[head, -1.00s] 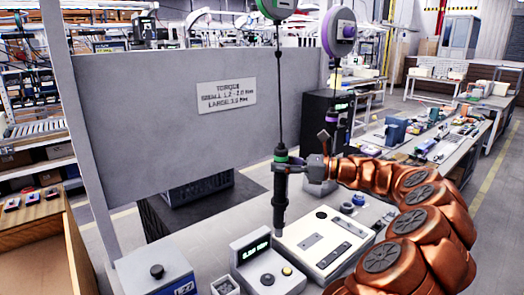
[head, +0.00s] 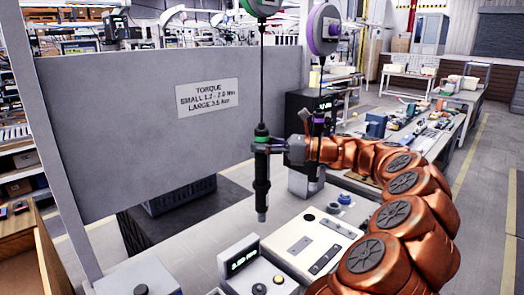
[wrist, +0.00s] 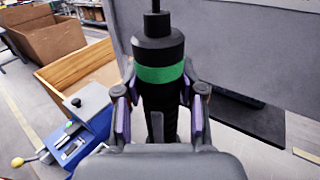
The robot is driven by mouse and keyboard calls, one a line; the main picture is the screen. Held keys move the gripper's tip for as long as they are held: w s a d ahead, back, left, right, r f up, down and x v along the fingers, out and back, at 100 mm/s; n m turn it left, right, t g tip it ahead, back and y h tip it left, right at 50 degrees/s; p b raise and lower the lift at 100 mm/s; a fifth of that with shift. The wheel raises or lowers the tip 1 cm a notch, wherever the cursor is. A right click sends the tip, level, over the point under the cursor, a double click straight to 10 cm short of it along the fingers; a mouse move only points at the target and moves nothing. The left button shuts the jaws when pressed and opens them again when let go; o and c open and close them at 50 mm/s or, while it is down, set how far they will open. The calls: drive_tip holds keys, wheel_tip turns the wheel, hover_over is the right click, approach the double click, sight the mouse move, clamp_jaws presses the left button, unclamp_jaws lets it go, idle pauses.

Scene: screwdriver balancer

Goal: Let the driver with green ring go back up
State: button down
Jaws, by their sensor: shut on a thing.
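The dark driver with the green ring (head: 262,185) hangs upright on a cable below the green balancer reel (head: 262,6). My gripper (head: 264,146) is shut around its upper body, just below the green ring. In the wrist view the driver's green ring (wrist: 160,74) shows, with a finger on either side of the body. The lower part of the driver is hidden there by my gripper. In the head view the driver's tip is above the bench, apart from it.
A purple reel (head: 325,29) holds a second driver with a purple ring (head: 323,106), behind my arm. A white box (head: 305,247) and a small display unit (head: 240,262) stand on the bench below. A grey panel (head: 120,140) with a torque sign rises behind.

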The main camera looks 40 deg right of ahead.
unclamp_jaws()
idle(0.8)
idle(0.5)
